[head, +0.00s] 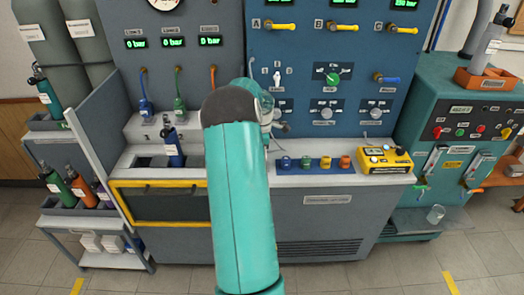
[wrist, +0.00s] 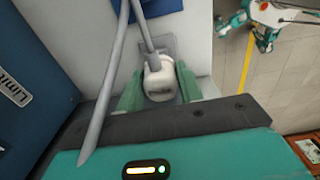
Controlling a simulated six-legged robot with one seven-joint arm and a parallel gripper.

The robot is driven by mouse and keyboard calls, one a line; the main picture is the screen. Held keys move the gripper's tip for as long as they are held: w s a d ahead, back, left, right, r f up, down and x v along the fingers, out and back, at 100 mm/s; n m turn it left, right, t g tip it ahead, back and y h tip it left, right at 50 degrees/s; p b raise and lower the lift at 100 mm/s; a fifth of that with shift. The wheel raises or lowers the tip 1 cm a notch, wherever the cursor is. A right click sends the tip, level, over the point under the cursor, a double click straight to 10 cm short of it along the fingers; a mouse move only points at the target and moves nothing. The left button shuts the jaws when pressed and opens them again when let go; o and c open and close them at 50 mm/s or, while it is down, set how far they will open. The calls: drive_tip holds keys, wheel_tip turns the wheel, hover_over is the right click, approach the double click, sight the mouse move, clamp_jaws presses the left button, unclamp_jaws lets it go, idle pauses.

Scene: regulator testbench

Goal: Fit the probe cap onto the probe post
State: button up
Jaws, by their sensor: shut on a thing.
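In the wrist view, my gripper (wrist: 159,88) is shut on a rounded white piece, which looks like the probe cap (wrist: 160,78). A green finger stands on each side of it. A grey stem or cable runs up from the cap, and a second grey cable passes on the left. A grey plate lies behind the cap. I cannot make out the probe post, nor tell whether the cap touches it. In the head view, my arm hides the gripper and the cap.
The bench top carries a row of coloured fittings (head: 312,163) and a yellow tester (head: 384,160) on the right. A blue bottle (head: 174,148) stands in a recess on the left. The blue panel (head: 300,55) with gauges and yellow-handled valves rises behind.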

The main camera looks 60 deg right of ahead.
drive_tip(key=shift+f, duration=1.3)
idle(0.4)
drive_tip(key=o, duration=1.1)
drive_tip(key=shift+o, duration=0.2)
wheel_tip(320, 180, up, 14)
drive_tip(key=shift+f, duration=0.1)
